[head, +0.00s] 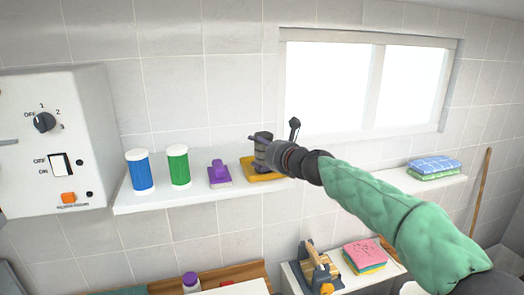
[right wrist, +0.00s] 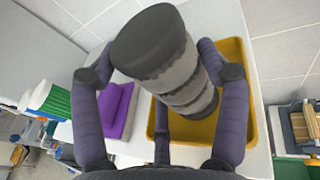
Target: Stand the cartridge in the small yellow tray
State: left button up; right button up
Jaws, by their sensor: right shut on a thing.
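The cartridge (right wrist: 185,75) is a grey ribbed cylinder with a dark end cap, seen close up in the right wrist view. My right gripper (head: 264,140) is shut on it, with its dark fingers around the sides. In the head view the cartridge (head: 260,156) looks roughly upright, partly hidden by the gripper. The small yellow tray (head: 250,175) lies on the wall shelf directly below and behind it. The tray also shows in the right wrist view (right wrist: 195,132), under the cartridge. I cannot tell whether the cartridge touches the tray floor. My left gripper is out of view.
On the white shelf (head: 150,204), left of the tray, are a purple-handled scrubber (head: 219,174), a green canister (head: 179,166) and a blue canister (head: 140,172). A window (head: 365,85) is behind. Folded cloths (head: 434,168) lie on the shelf's right part. Bare shelf lies between tray and cloths.

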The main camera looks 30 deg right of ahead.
dwell(0.4)
jog(key=o, duration=1.2)
jog(key=shift+o, duration=0.2)
jog(key=shift+s+f, duration=0.1)
jog(key=shift+s, duration=0.1)
jog(key=s+r, duration=0.2)
jog(key=s, duration=0.9)
jog(key=shift+s+d+r, duration=0.15)
jog(key=shift+s+d, duration=0.1)
jog(key=shift+s, duration=0.05)
